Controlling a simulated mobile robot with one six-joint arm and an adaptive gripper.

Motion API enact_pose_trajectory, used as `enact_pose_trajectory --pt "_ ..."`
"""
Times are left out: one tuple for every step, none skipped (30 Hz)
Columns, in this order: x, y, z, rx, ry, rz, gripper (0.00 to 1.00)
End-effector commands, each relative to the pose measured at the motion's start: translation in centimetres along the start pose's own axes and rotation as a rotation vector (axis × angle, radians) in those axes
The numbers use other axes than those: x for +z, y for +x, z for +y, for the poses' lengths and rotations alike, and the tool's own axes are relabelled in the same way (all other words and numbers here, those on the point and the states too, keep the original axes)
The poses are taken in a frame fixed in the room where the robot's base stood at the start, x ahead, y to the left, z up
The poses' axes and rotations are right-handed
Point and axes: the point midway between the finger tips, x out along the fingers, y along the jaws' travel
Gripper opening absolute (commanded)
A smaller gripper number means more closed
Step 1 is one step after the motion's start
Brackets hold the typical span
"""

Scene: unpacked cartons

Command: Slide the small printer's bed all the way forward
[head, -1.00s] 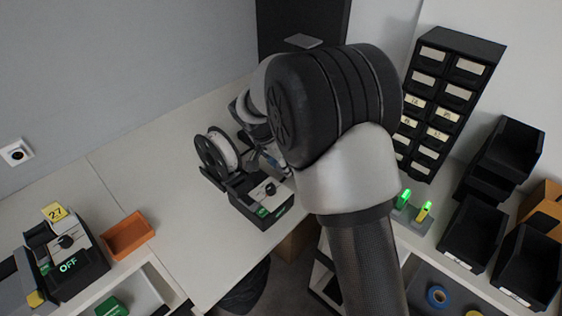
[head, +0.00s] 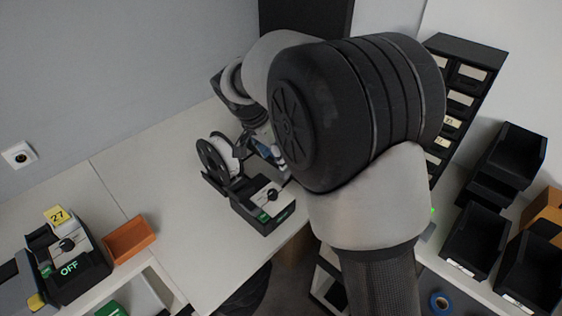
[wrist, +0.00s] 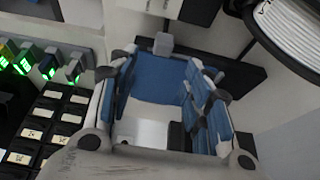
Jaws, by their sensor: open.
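The small black printer (head: 262,208) stands near the front edge of the white table in the head view, with a white filament spool (head: 222,157) on its back left and a small green display on its front. My gripper (wrist: 163,78) is open, its blue-padded fingers apart, above the printer's dark parts in the wrist view. A blue flat surface shows between the fingers, and a pale grey block (wrist: 163,43) lies just beyond; I cannot tell whether either belongs to the bed. No grip on anything is visible. In the head view my arm hides much of the gripper and the printer's far side.
A second black device (head: 72,262) reading OFF, with a yellow 27 tag, stands at the left, beside an orange tray (head: 130,238). Black bins (head: 478,232) and a drawer cabinet (head: 465,75) are at the right.

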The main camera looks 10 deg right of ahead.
Motion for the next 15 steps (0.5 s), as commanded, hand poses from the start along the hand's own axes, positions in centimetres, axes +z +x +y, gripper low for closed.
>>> enact_pose_trajectory --pt "0.0 -1.0 0.0 -0.003 0.001 0.001 0.45" --pt "0.0 -1.4 0.0 -0.002 0.001 0.001 0.45" --pt "0.0 -1.9 0.0 -0.001 0.001 0.001 0.45" --pt "0.0 -2.2 0.0 0.000 0.001 0.000 0.45" --pt "0.0 -2.5 0.0 0.000 0.001 0.000 0.45" --pt "0.0 -2.8 0.0 -0.001 0.001 0.000 0.45" --pt "0.0 -3.0 0.0 0.000 0.001 0.000 0.45" --pt "0.0 -3.2 0.0 0.000 0.001 0.000 0.45" --pt "0.0 -3.3 0.0 0.001 0.001 -0.001 0.45" --pt "0.0 -3.3 0.1 0.001 0.001 -0.001 0.45" --pt "0.0 -3.4 0.1 0.002 0.000 -0.001 0.45" --pt "0.0 -3.4 0.1 0.002 0.000 -0.001 0.45" --pt "0.0 -3.4 0.1 0.002 0.000 -0.001 0.45" --pt "0.0 -3.4 0.1 0.002 0.000 -0.001 0.45" --pt "0.0 -3.3 0.1 0.002 0.000 -0.001 0.45"
